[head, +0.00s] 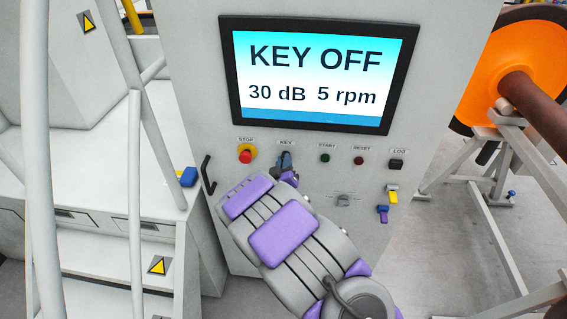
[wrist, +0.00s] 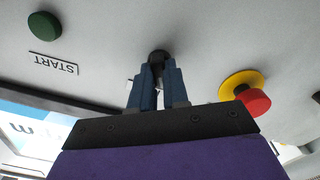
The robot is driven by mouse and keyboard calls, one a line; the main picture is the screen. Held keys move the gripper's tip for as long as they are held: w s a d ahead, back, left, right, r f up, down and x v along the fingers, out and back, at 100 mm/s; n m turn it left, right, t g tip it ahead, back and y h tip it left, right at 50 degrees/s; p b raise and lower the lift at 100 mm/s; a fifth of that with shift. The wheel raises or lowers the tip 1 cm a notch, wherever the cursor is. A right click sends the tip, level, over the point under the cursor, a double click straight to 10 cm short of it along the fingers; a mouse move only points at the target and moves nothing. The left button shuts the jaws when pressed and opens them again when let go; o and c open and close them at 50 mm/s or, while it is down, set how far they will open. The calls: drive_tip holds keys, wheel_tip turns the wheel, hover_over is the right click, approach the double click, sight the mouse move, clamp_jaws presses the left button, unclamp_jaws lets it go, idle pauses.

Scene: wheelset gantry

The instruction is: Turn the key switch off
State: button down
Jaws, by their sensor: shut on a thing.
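The key switch (wrist: 158,57) is a dark round knob on the grey panel, under the KEY label in the head view. My gripper (wrist: 158,75) has its two blue fingers shut on the key switch in the wrist view. In the head view my gripper (head: 286,162) is at the panel just below the KEY label, and it hides most of the switch. The exact turn angle of the key is hidden by the fingers. The screen (head: 318,72) above reads KEY OFF, 30 dB and 5 rpm.
A red stop button (head: 245,155) on a yellow ring sits left of the key. A green start button (head: 325,158), a dark red reset button (head: 358,160) and a black LOG switch (head: 396,164) are to the right. A black handle (head: 207,175) is at the panel's left edge.

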drive_tip(key=shift+w+a+r, duration=0.1)
drive_tip(key=shift+w+r, duration=0.05)
drive_tip(key=shift+r, duration=0.3)
drive_tip(key=c, duration=1.1)
unclamp_jaws()
drive_tip(key=s+p, duration=0.2)
drive_tip(key=s, duration=0.4)
drive_tip(key=s+p, duration=0.3)
drive_tip(key=s, duration=0.2)
drive_tip(key=s+f+p, duration=0.1)
drive_tip(key=s+p, duration=0.2)
drive_tip(key=s, duration=0.3)
drive_tip(key=shift+s+a, duration=0.15)
drive_tip(key=shift+s, duration=0.15)
drive_tip(key=shift+a, duration=0.2)
